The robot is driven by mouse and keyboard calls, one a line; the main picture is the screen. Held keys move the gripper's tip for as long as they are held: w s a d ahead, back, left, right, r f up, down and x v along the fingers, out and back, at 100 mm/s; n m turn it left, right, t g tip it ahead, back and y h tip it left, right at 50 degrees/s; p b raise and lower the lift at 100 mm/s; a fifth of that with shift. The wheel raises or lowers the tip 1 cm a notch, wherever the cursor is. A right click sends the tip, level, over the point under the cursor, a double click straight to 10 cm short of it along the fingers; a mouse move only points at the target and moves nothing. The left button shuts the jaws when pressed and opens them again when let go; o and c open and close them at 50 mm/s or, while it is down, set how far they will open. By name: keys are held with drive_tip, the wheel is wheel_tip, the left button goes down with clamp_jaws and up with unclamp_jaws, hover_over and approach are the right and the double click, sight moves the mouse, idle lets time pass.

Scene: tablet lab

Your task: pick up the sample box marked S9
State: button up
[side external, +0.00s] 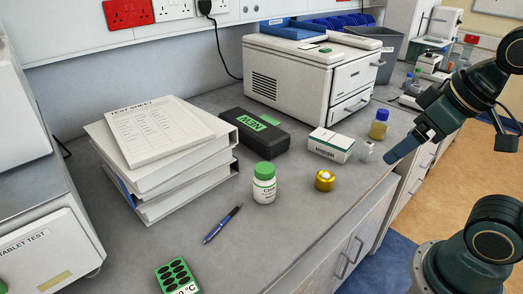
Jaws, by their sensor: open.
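I cannot read an S9 mark on anything in the side external view. A small white box with a green edge (331,144) lies on the bench right of centre; its print is too small to read. A black case with a green label (254,131) lies to its left, and that label does not show S9. My gripper (406,146) is at the right, by the bench's front edge, pointing down and left. It is open, and I see nothing held. It is to the right of the white box and apart from it.
Near the white box stand a small whitish item (366,152), a yellow jar with a blue cap (379,125) and a yellow pot (325,181). A green-capped bottle (264,184), a pen (222,224) and stacked binders (160,155) are left. Bare bench (290,228) lies in front.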

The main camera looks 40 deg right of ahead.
idle(0.3)
drive_tip(key=n+g, duration=0.1)
drive_tip(key=n, duration=0.1)
hover_over(331, 137)
drive_tip(key=s, duration=0.5)
wheel_tip(331, 137, down, 8)
drive_tip(key=shift+w+d+y, duration=0.2)
drive_tip(key=shift+y, duration=0.1)
drive_tip(key=shift+f, duration=0.1)
drive_tip(key=shift+x, duration=4.25)
